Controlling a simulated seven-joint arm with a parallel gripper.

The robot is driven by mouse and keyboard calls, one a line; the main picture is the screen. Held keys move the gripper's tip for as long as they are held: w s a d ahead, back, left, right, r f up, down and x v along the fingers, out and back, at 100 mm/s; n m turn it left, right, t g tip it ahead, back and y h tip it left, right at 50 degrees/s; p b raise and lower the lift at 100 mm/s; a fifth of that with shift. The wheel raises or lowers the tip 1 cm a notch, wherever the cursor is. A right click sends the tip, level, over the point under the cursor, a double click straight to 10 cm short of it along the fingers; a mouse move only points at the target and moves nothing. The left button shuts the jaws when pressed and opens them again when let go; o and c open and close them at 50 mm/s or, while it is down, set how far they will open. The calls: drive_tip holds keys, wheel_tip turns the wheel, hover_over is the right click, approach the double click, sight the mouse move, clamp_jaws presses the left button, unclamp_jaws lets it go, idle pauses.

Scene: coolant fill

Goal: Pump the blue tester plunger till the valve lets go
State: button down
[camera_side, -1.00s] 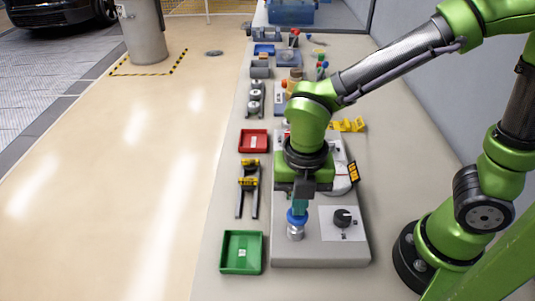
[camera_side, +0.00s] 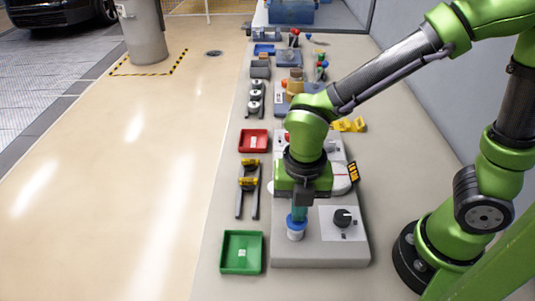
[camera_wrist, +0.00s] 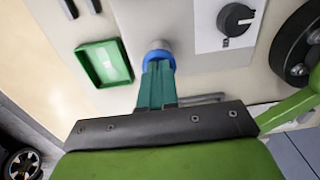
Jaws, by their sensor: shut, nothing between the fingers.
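The blue tester plunger (camera_side: 296,222) stands on a pale cylinder (camera_side: 295,235) at the front left of the grey block (camera_side: 320,254). My gripper (camera_side: 298,212) points down onto the plunger from above, with its teal fingers together and nothing between them. In the wrist view the plunger's blue ring (camera_wrist: 158,57) shows at the tips of my gripper (camera_wrist: 157,68). The fingertips appear to touch the plunger top, which they partly hide. No valve can be made out.
A black knob on a white plate (camera_side: 343,217) is right of the plunger. A green tray (camera_side: 242,253) and a red tray (camera_side: 253,141) lie to the left, with a yellow-and-black tool (camera_side: 248,184) between them. The bench front-left edge is clear.

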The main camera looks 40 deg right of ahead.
wheel_tip(320, 180, up, 13)
drive_tip(key=shift+r, duration=0.2)
drive_tip(key=shift+a, duration=0.1)
idle(1.0)
drive_tip(key=d+m+t+y, duration=0.1)
drive_tip(key=d+m+t, duration=0.2)
drive_tip(key=d+m, duration=0.4)
drive_tip(key=d+r+m+t+y, duration=0.1)
drive_tip(key=d+m+t, duration=0.3)
drive_tip(key=m, duration=2)
drive_tip(key=d, duration=0.3)
drive_tip(key=shift+s+d, duration=0.2)
drive_tip(key=shift+s, duration=0.05)
drive_tip(key=c, duration=1.8)
unclamp_jaws()
drive_tip(key=shift+c, duration=0.2)
